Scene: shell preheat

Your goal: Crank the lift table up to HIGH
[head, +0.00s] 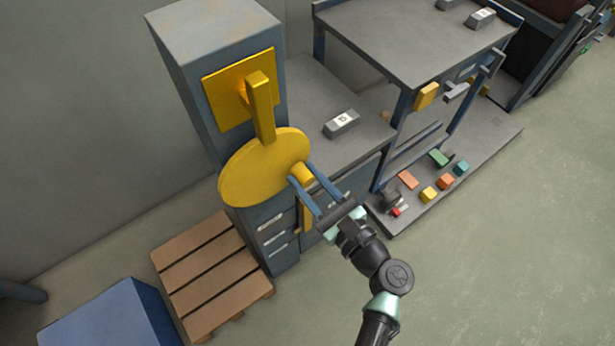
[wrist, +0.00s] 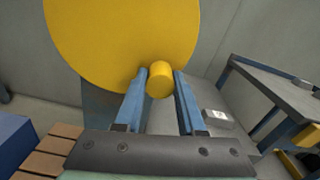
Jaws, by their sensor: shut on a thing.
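The yellow crank disc (head: 245,178) sits on the front of a tall grey-blue cabinet, below a yellow plate with an arm. Its short yellow handle (head: 302,174) sticks out at the disc's lower right. My gripper (head: 304,177) is shut on this handle. In the wrist view the round handle (wrist: 159,78) lies between my two blue fingers, in front of the disc (wrist: 120,35). A grey table top (head: 410,45) on blue posts stands at upper right; I cannot tell for sure that it is the lift table. No HIGH mark is readable.
A grey counter with a labelled grey block (head: 341,123) lies behind the crank. A wooden pallet (head: 215,262) and a blue box (head: 110,318) stand at lower left. Several coloured blocks lie on a low shelf (head: 480,150) at right. The floor at lower right is clear.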

